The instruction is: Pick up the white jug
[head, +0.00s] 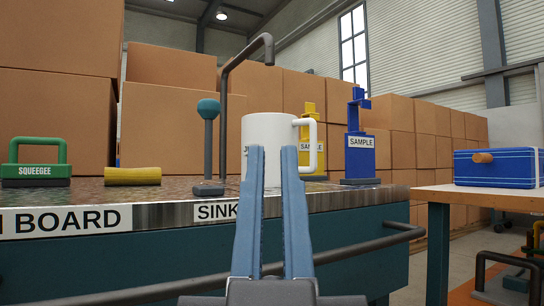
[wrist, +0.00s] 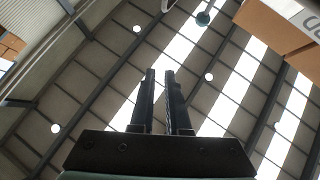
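The white jug (head: 268,131) stands upright on the counter in the head view, its handle (head: 312,143) on the right side. My gripper (head: 273,150) is in front of it, with two blue-grey fingers pointing up and a gap between them. The fingers cover the jug's lower front in the picture, and I cannot tell how far the jug is behind them. In the wrist view my gripper (wrist: 160,73) has nothing between its fingers, and the ceiling shows behind. The jug is not recognisable there.
A lever with a teal knob (head: 208,109) and a dark faucet (head: 233,68) stand by the jug. Yellow (head: 311,130) and blue (head: 360,150) sample stands are to its right. A yellow roll (head: 133,176) and green squeegee (head: 37,160) are left. A rail (head: 404,234) crosses the counter front.

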